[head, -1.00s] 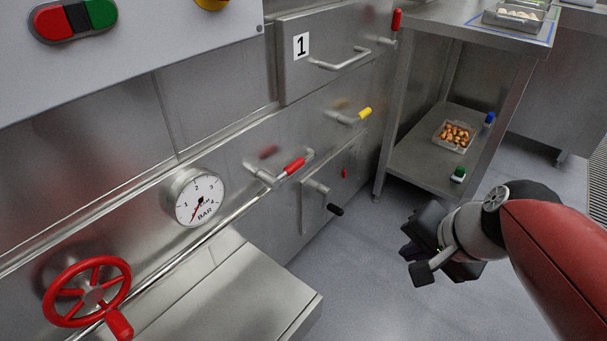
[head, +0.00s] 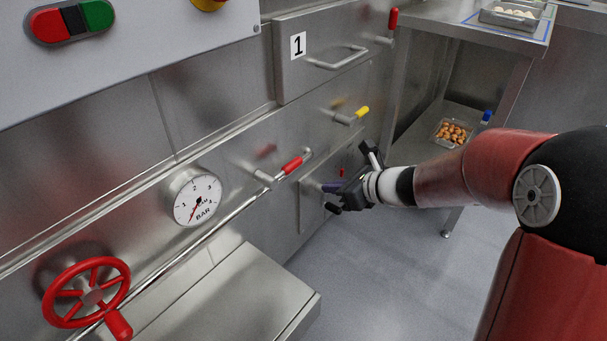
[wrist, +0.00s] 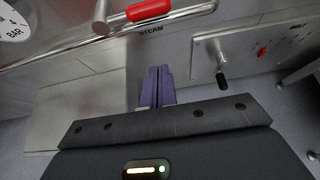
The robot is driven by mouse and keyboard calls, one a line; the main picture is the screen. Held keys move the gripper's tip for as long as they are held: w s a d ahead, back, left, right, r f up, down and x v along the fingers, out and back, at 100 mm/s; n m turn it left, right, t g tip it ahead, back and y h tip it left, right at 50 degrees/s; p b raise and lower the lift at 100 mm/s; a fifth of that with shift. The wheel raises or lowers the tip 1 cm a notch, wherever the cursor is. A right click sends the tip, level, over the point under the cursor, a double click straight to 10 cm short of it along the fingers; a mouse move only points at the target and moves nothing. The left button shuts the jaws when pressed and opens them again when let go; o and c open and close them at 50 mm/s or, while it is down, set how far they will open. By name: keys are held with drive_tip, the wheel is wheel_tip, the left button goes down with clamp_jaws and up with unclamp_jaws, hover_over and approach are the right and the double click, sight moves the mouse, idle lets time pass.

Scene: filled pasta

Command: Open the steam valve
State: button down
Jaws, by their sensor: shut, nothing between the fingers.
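The steam valve is a lever valve with a red grip (head: 292,165) on the steel front panel. My gripper (head: 328,187) is just right of and below the red grip in the head view. Its purple fingers (wrist: 157,80) are shut together with nothing between them.
A black-handled lever (wrist: 222,80) is right of my fingers. A yellow-tipped lever (head: 362,111) is up and right. A pressure gauge (head: 196,199) and red handwheel (head: 87,292) are left. A steel ledge (head: 220,300) juts out below. A steel table (head: 470,32) stands at right.

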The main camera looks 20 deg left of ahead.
drive_tip(key=w+a+f+p, duration=0.1)
drive_tip(key=w+a, duration=0.2)
drive_tip(key=a, duration=0.5)
drive_tip(key=shift+w+a, duration=0.3)
drive_tip(key=shift+a, duration=0.05)
idle(0.3)
drive_tip(key=shift+w+b, duration=0.1)
drive_tip(key=shift+b, duration=0.2)
drive_tip(key=shift+r+n+t, duration=0.2)
drive_tip(key=shift+n+t, duration=0.1)
